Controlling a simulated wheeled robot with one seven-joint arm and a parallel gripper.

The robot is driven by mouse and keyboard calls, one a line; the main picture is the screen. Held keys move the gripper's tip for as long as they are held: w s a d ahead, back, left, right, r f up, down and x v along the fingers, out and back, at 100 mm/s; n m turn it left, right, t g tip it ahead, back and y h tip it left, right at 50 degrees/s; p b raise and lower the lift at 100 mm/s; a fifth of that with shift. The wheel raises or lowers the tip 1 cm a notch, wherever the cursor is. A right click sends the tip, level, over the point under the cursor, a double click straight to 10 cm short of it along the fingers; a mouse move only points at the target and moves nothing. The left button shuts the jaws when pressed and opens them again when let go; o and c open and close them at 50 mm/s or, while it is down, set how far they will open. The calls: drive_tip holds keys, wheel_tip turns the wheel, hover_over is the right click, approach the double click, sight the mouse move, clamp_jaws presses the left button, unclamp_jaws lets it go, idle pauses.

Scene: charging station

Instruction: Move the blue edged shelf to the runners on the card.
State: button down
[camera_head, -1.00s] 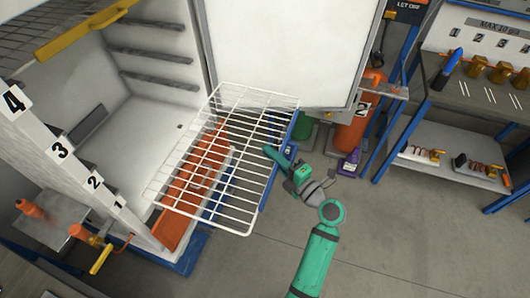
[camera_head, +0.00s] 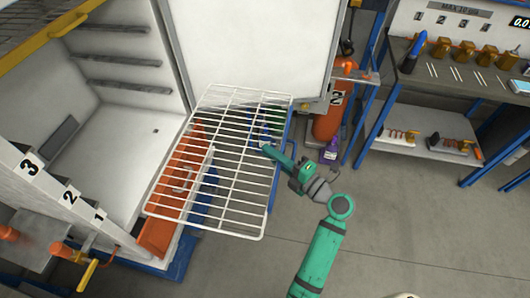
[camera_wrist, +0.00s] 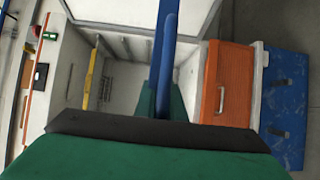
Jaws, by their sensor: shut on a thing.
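The white wire shelf (camera_head: 228,165) is held level in the air before the open cabinet. Its blue edge (camera_head: 275,178) is on the right and shows as a blue bar in the wrist view (camera_wrist: 165,50). My gripper (camera_head: 271,153) is shut on that edge. The cabinet has dark runners (camera_head: 118,60) on its inner wall. Labels 3, 2 and 1 (camera_head: 69,197) go down its front edge. A white card (camera_head: 337,98) with a 2 is right of the door; I cannot tell if it is the task's card.
The white door (camera_head: 250,40) stands open behind the shelf. A yellow-edged shelf (camera_head: 84,28) is high at the left. An orange drawer front (camera_head: 158,225) is below the cabinet opening. A workbench (camera_head: 465,85) with tools stands at right. The floor at lower right is clear.

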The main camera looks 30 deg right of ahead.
drive_tip(key=s+d, duration=2.1)
drive_tip(key=d, duration=0.2)
drive_tip(key=shift+s+d, duration=0.15)
idle(2.5)
idle(0.5)
